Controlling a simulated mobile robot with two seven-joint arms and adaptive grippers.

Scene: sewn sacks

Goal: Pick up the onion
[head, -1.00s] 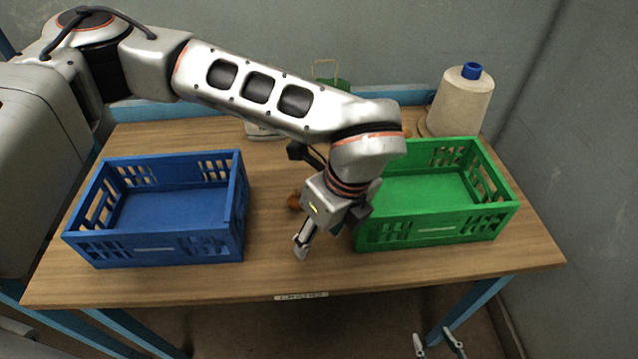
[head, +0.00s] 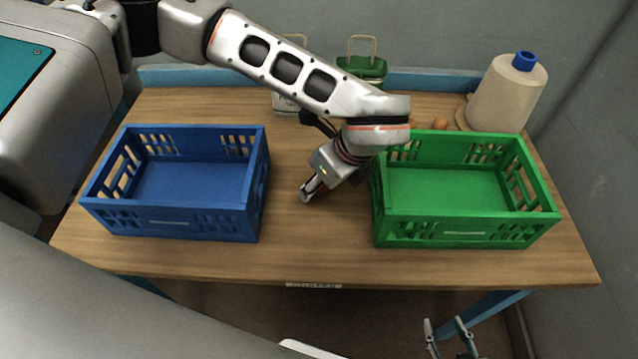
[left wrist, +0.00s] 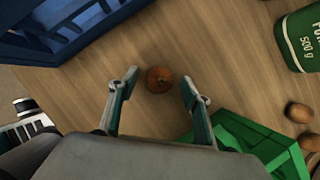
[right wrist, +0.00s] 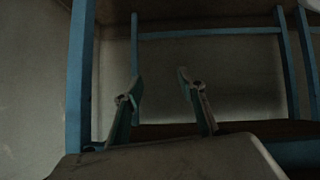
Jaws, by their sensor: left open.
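The onion (left wrist: 160,79), round and orange-brown, rests on the wooden table in the left wrist view. In the head view my left arm and gripper hide it. My left gripper (head: 309,191) points down between the two crates; in the left wrist view its open fingers (left wrist: 159,84) stand on either side of the onion, with gaps showing. Whether the fingertips are level with it is unclear. My right gripper (head: 452,340) is open and empty, low in front of the table; its parted fingers also show in the right wrist view (right wrist: 159,76).
A blue crate (head: 165,222) stands left and a green crate (head: 465,232) right, close to my left gripper. Behind are a green sack (head: 362,66), a pale sack (head: 285,101), a thread cone (head: 503,97) and small brown round items (head: 440,123). Bare table lies between the crates.

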